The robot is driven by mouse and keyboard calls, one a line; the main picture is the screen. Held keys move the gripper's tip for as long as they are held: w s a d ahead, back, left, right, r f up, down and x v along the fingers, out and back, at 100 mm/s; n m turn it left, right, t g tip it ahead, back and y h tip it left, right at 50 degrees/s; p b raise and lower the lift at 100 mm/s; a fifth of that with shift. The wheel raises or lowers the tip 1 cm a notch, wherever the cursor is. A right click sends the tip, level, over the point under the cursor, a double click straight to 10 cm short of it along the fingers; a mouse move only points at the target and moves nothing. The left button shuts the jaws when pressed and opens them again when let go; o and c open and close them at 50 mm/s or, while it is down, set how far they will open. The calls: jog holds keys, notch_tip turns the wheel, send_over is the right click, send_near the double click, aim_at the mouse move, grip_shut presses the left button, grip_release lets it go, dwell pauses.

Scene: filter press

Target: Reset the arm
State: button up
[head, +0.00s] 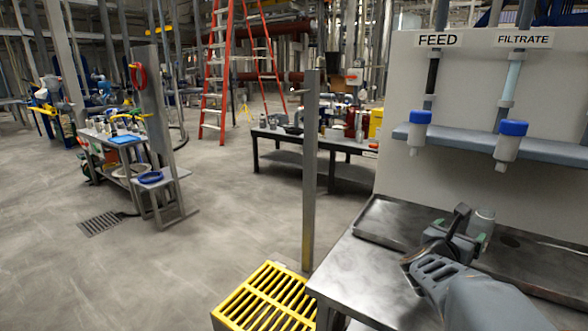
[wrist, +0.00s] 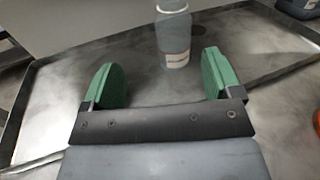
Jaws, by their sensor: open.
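My gripper (wrist: 160,82) is open, its two green fingers apart with nothing between them. It also shows in the head view (head: 462,230), low over the metal bench at the lower right. A clear bottle (wrist: 174,38) with a small white label stands upright on the tray, just beyond the fingertips and a little right of centre. In the head view the bottle (head: 484,221) is partly hidden behind my gripper. The steel tray (head: 385,222) with a raised rim lies on the metal bench (head: 362,272).
A grey post (head: 310,170) and yellow grating (head: 265,300) stand left of the bench. Open floor (head: 215,220) lies farther left.

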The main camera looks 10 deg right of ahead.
jog(key=w+a+r+n+t+y+p, duration=0.1)
jog(key=a+r+n+y+p, duration=0.1)
jog(key=a+n+y+p, duration=0.4)
jog(key=w+a+r+n+t+y+p, duration=0.1)
jog(key=a+r+n+y, duration=0.15)
jog(key=a+n, duration=0.65)
jog(key=w+a+r+n+t+y+p, duration=0.15)
jog(key=a+n+y+p, duration=0.3)
jog(key=n, duration=0.55)
jog(key=s+a+r+n+g+y+p, duration=0.1)
jog(key=s+a+n+g+p, duration=0.3)
jog(key=s+n, duration=0.3)
jog(key=s+a+r+n+g+y+p, duration=0.1)
jog(key=s+a+n+g+p, duration=0.3)
jog(key=s+n, duration=0.4)
jog(key=n+g, duration=0.1)
jog(key=n, duration=0.6)
jog(key=shift+s+a, duration=0.3)
jog(key=shift+c, duration=0.5)
